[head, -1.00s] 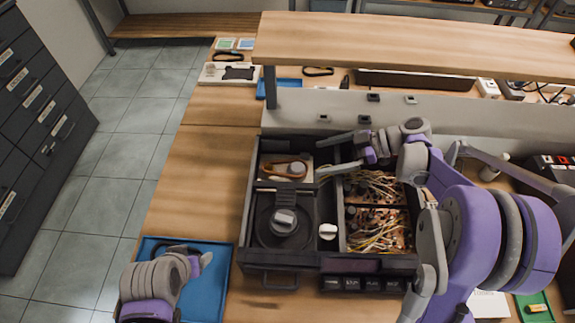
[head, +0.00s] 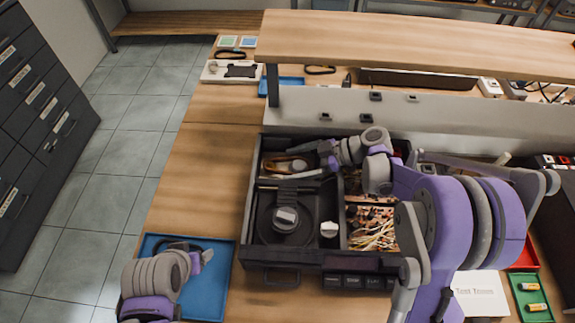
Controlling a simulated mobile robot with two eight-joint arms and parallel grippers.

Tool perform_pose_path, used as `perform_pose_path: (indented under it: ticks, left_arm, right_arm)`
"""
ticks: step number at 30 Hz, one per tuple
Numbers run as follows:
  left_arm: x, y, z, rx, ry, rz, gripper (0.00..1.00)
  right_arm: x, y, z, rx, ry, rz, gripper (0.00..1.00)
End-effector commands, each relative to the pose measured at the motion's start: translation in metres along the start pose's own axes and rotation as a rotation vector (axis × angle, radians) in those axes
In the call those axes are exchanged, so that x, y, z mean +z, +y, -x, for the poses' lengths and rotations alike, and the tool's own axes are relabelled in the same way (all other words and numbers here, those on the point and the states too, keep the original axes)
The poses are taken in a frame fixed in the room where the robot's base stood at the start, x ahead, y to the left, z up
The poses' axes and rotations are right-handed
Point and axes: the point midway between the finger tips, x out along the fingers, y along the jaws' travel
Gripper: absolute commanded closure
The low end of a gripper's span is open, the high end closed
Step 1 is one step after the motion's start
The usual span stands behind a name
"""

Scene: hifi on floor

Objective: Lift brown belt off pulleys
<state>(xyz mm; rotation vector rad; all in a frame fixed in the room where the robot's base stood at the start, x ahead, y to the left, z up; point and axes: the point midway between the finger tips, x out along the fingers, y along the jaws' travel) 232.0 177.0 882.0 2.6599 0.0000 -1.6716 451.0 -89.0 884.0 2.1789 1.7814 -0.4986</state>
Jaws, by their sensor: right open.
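The brown belt (head: 276,164) is a tan loop in the upper-left compartment of the open dark hi-fi case (head: 262,226). It lies around the pulleys, of which a pale one (head: 299,165) shows at the right end of the loop. My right gripper (head: 301,161) reaches in from the right, open, with its fingers at the belt's right side and partly covering it. I cannot tell whether a finger touches the belt. My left gripper (head: 203,259) hangs over the blue tray (head: 213,301) at lower left. Whether its jaws are open is unclear.
A round dark platter with a grey knob (head: 285,219) and a white knob (head: 329,229) sit below the belt. Wiring and boards (head: 373,230) fill the right side, partly under my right arm. A wooden shelf (head: 400,40) overhangs behind. Bare tabletop (head: 190,190) lies left.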

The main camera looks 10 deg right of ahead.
Motion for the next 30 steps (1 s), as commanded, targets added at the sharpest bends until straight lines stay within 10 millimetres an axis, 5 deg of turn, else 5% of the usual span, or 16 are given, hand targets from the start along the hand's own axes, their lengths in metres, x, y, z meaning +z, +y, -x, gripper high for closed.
perform_pose_path:
  ticks: [2,13,22,30]
  left_arm:
    - [0.0,0.0,0.0,0.0,0.0,0.0,0.3]
    - [0.0,0.0,0.0,0.0,0.0,0.0,0.3]
    - [-0.001,0.0,0.001,0.0,0.0,0.0,0.3]
    - [-0.004,0.0,0.006,0.0,0.003,0.0,0.3]
  right_arm:
    - [0.0,0.0,0.0,0.0,0.0,0.0,0.09]
    - [0.0,0.0,0.0,0.0,0.0,0.0,0.74]
    - [-0.006,0.0,0.003,0.0,0.0,0.0,0.75]
    - [-0.052,0.0,0.025,0.0,0.0,0.0,0.75]
